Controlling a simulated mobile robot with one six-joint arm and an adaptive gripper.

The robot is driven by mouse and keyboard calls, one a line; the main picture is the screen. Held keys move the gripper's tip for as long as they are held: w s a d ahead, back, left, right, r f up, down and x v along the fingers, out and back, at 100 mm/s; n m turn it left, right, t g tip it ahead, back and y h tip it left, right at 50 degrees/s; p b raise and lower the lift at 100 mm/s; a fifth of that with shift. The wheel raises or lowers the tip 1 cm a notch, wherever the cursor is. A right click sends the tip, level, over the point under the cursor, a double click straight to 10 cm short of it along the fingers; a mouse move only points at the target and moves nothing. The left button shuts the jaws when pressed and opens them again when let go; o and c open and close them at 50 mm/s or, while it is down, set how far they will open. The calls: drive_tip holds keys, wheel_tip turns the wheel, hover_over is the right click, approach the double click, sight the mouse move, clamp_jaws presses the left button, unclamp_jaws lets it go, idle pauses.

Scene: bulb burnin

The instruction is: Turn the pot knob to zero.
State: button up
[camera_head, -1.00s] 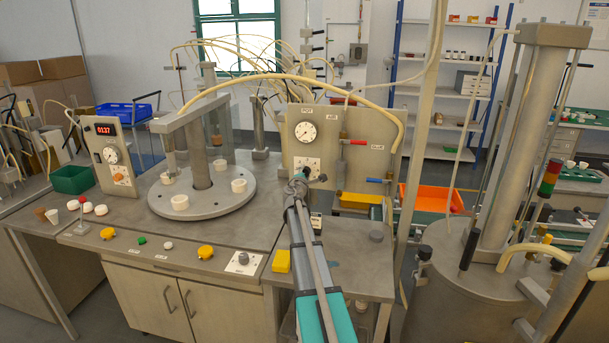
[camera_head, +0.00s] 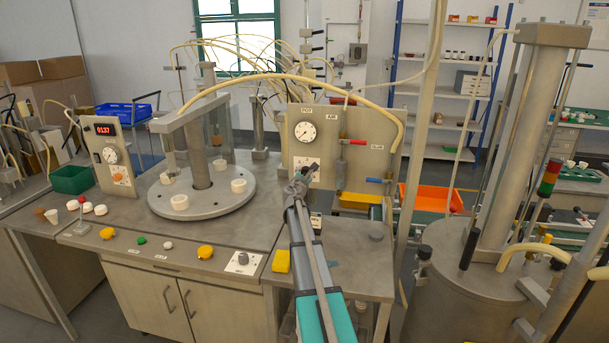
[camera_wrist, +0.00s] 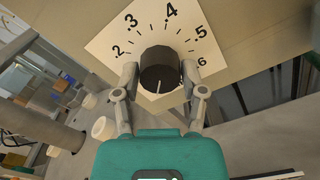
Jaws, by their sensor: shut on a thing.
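The pot knob (camera_wrist: 157,70) is a dark round knob on a white dial plate (camera_wrist: 187,20) marked 2 to 6 in the wrist view. A pale line on the knob's face points downward in that view, away from the visible numbers. The lower part of the scale is hidden. My gripper (camera_wrist: 159,75) has one finger on each side of the knob and is shut on it. In the head view my gripper (camera_head: 309,171) is at the dial plate (camera_head: 300,172) below the POT label, and it hides most of the knob.
A round gauge (camera_head: 306,132) sits above the dial on the grey panel. A red-handled valve (camera_head: 354,142) and a blue-handled one (camera_head: 375,180) are to its right. The round turntable (camera_head: 205,205) with white cups stands left. A yellow block (camera_head: 281,261) lies near the bench edge.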

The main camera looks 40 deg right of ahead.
drive_tip(key=o, duration=1.1)
drive_tip(key=v, duration=1.2)
idle(0.4)
